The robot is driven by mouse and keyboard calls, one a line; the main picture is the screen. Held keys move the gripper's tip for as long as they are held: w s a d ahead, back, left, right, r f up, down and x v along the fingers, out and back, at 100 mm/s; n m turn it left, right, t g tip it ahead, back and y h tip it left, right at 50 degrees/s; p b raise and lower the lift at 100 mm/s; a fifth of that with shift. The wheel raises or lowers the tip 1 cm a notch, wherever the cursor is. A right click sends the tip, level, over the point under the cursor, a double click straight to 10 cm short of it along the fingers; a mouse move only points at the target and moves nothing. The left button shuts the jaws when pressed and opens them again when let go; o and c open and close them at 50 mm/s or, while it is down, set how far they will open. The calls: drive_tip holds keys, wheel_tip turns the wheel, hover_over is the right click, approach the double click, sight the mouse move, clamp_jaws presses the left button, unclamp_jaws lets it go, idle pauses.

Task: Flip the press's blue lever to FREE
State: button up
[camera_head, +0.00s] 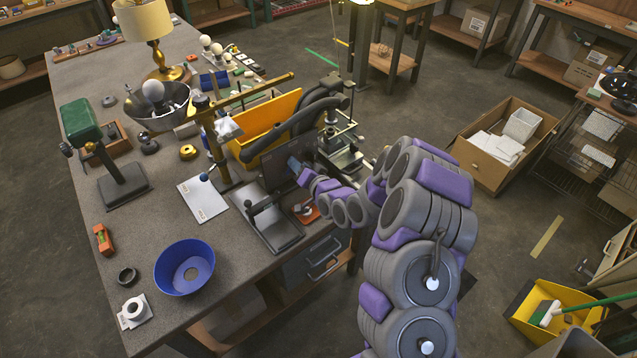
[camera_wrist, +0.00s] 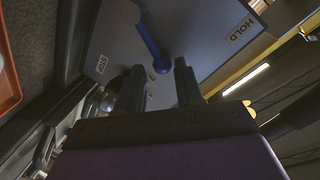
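In the wrist view, the blue lever (camera_wrist: 151,42) is a short rod with a round knob, mounted on a grey plate (camera_wrist: 190,25). Its knob end points down in the picture, between a HOLD label (camera_wrist: 237,26) at the upper right and a smaller label (camera_wrist: 101,65) at the left, too small to read surely. My gripper (camera_wrist: 159,72) is open, with one dark finger on each side of the knob. I cannot tell whether either finger touches it. In the head view my gripper (camera_head: 297,164) is at a dark panel (camera_head: 283,168) on the bench; the lever cannot be made out there.
A yellow panel (camera_head: 270,128) stands behind my gripper. A metal stand (camera_head: 340,148) is close at its right. A flat dark base with a handle (camera_head: 266,222) and an orange tray (camera_head: 305,211) lie in front. A blue bowl (camera_head: 184,267) is at the bench's near side.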

drive_tip(key=p+v, duration=0.8)
drive_tip(key=v, duration=0.7)
drive_tip(key=shift+s+d+r+p, duration=0.2)
drive_tip(key=shift+s+d+p, duration=0.1)
